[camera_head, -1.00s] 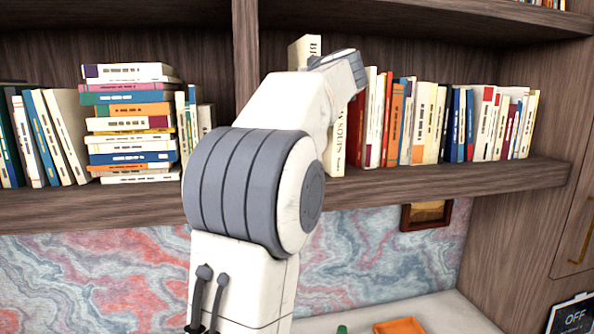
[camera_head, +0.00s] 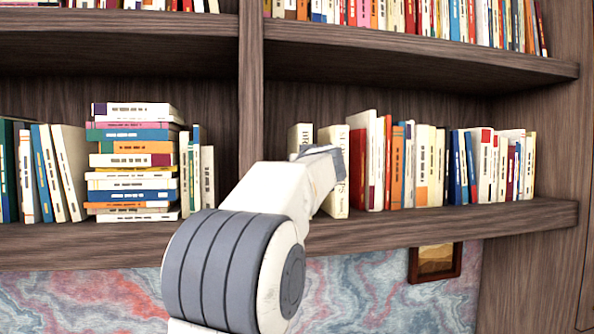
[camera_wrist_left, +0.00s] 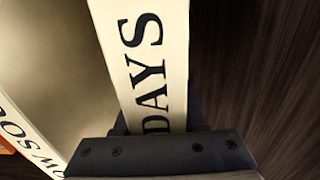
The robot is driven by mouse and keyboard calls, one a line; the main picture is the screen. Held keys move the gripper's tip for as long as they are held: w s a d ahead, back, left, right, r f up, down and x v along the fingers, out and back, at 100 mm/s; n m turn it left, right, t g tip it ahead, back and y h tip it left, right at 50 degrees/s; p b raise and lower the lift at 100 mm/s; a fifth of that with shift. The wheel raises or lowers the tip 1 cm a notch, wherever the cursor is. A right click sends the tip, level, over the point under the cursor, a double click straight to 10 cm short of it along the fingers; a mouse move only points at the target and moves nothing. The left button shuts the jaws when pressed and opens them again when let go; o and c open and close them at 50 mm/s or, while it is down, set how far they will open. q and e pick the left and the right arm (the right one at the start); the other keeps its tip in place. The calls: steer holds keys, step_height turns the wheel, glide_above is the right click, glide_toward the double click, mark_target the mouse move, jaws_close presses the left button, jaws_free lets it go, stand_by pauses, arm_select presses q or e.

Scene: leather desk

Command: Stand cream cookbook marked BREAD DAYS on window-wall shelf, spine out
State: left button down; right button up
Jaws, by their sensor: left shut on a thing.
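The cream BREAD DAYS cookbook fills the middle of the left wrist view (camera_wrist_left: 150,60), with black DAYS lettering on its spine facing the camera. My left gripper (camera_wrist_left: 158,150) is shut on it. In the head view, the cookbook's top (camera_head: 301,134) shows behind my left arm, upright at the shelf. The arm hides its lower part, so I cannot tell if it touches the board. The window-wall shelf (camera_head: 420,222) has a dark wood front edge. My right gripper is not in view.
A cream book (camera_head: 336,137) stands just right of the held one, heading a row of upright books. Left of the wooden divider (camera_head: 250,90) are a stack of lying books (camera_head: 132,160) and leaning books (camera_head: 50,170). Another full shelf is above.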

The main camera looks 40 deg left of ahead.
mark_target(299, 134)
arm_select(q)
steer(key=shift+s+r, duration=0.15)
steer(key=shift+r, duration=0.05)
steer(key=shift+f, duration=0.15)
steer(key=shift+c, duration=2.4)
jaws_free()
steer(key=shift+f, duration=0.1)
steer(key=b+v, duration=0.3)
steer(key=v, duration=0.9)
